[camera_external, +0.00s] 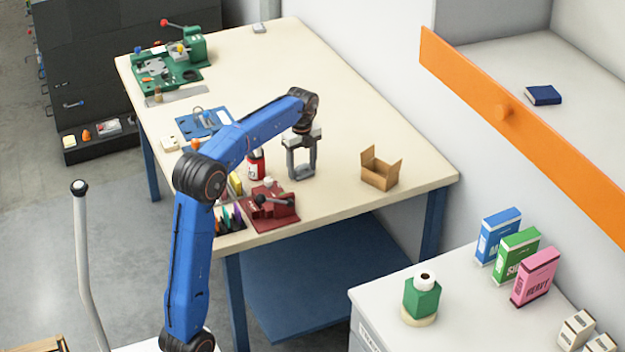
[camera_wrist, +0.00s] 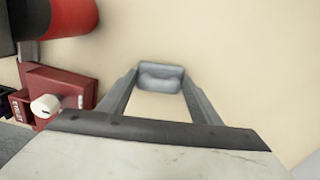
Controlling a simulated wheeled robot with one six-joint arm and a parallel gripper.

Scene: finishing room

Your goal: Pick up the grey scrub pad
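The grey scrub pad (camera_wrist: 161,76) is a small rounded block at the far end of my gripper's fingers in the wrist view. In the external view, a grey shape low between the fingers (camera_external: 301,176) looks like the same pad. My gripper (camera_wrist: 160,84) points down near the front of the cream table, and it also shows in the external view (camera_external: 301,174). Its fingers stand wide apart, one at each end of the pad. No clear gap shows, but I cannot tell whether they press on it or whether it rests on the table.
A red cylinder (camera_wrist: 73,15) and a dark red device (camera_wrist: 65,88) stand left of my gripper. An open cardboard box (camera_external: 380,170) stands to the right. A blue tray (camera_external: 203,124) and green fixture (camera_external: 183,62) lie farther back. The table's (camera_external: 345,120) middle is clear.

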